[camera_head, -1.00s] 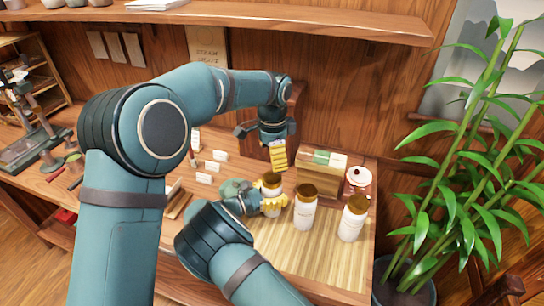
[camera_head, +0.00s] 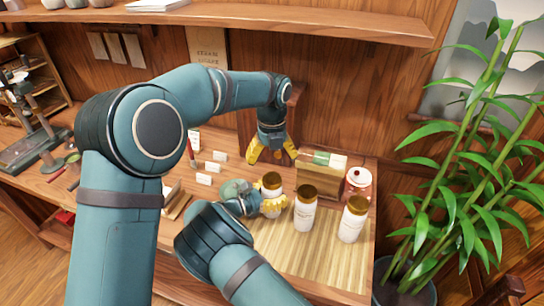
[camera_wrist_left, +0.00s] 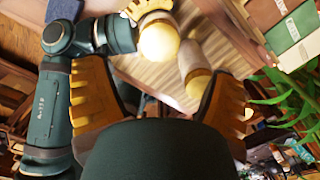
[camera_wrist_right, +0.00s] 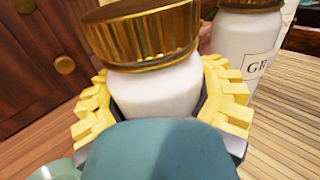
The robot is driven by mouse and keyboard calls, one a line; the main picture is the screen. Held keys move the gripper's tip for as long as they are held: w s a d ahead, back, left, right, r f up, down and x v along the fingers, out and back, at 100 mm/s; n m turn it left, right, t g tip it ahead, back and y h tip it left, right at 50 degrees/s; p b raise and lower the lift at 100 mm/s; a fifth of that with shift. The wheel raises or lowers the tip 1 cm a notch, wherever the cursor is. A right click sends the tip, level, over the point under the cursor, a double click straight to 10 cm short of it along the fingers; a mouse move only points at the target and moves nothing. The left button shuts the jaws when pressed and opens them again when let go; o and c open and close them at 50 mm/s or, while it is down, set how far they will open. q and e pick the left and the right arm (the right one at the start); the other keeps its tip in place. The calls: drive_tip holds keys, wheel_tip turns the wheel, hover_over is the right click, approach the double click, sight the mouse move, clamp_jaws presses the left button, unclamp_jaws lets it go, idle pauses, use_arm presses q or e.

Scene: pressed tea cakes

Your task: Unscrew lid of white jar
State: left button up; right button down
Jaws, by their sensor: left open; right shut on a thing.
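A white jar with a gold-brown lid (camera_head: 271,181) stands at the left of a row of similar jars. My right gripper (camera_head: 272,206) is shut around its body. In the right wrist view the yellow fingers (camera_wrist_right: 163,112) hold the white body (camera_wrist_right: 155,92) just under the gold lid (camera_wrist_right: 145,32), which sits on the jar. My left gripper (camera_head: 272,155) is open and empty above and behind the jar, fingers pointing down and spread wide. In the left wrist view the held jar's lid (camera_wrist_left: 159,42) shows beyond the fingers, apart from them.
Two more white jars with gold-brown lids, the middle one (camera_head: 305,207) and the right one (camera_head: 353,218), stand close to the right. A wooden box (camera_head: 318,184) and a lidded pot (camera_head: 358,182) stand behind. A bamboo mat (camera_head: 327,267) lies clear in front.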

sight(272, 178)
use_arm(q)
drive_tip(key=shift+m, duration=0.6)
drive_tip(key=shift+f, duration=4)
drive_tip(key=c, duration=1.3)
